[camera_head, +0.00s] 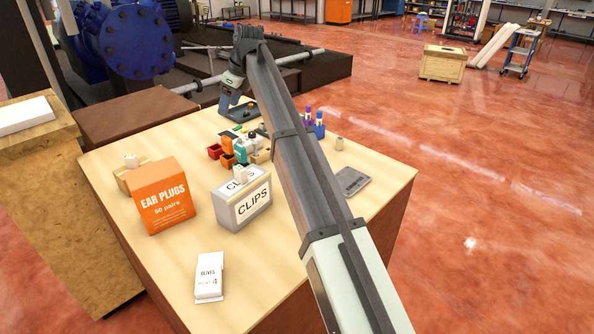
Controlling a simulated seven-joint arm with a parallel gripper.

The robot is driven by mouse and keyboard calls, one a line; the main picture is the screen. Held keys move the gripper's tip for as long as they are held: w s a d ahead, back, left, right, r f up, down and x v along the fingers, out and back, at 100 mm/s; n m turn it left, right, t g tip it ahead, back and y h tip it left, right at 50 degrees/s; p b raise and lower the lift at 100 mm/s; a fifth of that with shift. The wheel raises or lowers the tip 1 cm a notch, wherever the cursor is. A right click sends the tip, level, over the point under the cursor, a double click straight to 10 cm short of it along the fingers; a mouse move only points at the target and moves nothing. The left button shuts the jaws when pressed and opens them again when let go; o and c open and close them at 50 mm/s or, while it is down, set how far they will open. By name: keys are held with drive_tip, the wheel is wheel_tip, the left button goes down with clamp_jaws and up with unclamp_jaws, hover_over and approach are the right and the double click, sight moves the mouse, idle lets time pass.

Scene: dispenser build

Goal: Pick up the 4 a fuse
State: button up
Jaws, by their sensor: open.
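I cannot make out a separate loose fuse. My arm reaches over the table from the lower right, and my gripper (231,92) is at its far end, beyond the small bins and far from the white box. The fingers are small and hard to make out; the gripper is open, with nothing seen in it.
An orange ear plugs box (163,197) and a grey clips box (242,206) stand left of my arm. Red bins (215,151) and small bottles stand behind them.

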drive_tip(key=s+d+f+m+t+h, duration=0.15)
drive_tip(key=s+d, duration=0.25)
drive_tip(key=d, duration=0.8)
drive_tip(key=s+d+f+m+y, duration=0.1)
drive_tip(key=s+d+f+m, duration=0.15)
drive_tip(key=d, duration=0.85)
drive_tip(key=s+d+f+m, duration=0.1)
drive_tip(key=s+f, duration=0.1)
drive_tip(key=s, duration=0.3)
drive_tip(key=shift+m+t+h, duration=0.35)
drive_tip(key=shift+m+h, duration=0.1)
drive_tip(key=shift+m, duration=0.35)
drive_tip(key=x, duration=0.8)
drive_tip(key=shift+w, duration=0.3)
drive_tip(key=shift+a+x, duration=0.15)
drive_tip(key=shift+x, duration=1.2)
drive_tip(key=shift+a+x, duration=0.15)
drive_tip(key=shift+x, duration=1.15)
drive_tip(key=shift+s, duration=0.2)
drive_tip(key=c, duration=1)
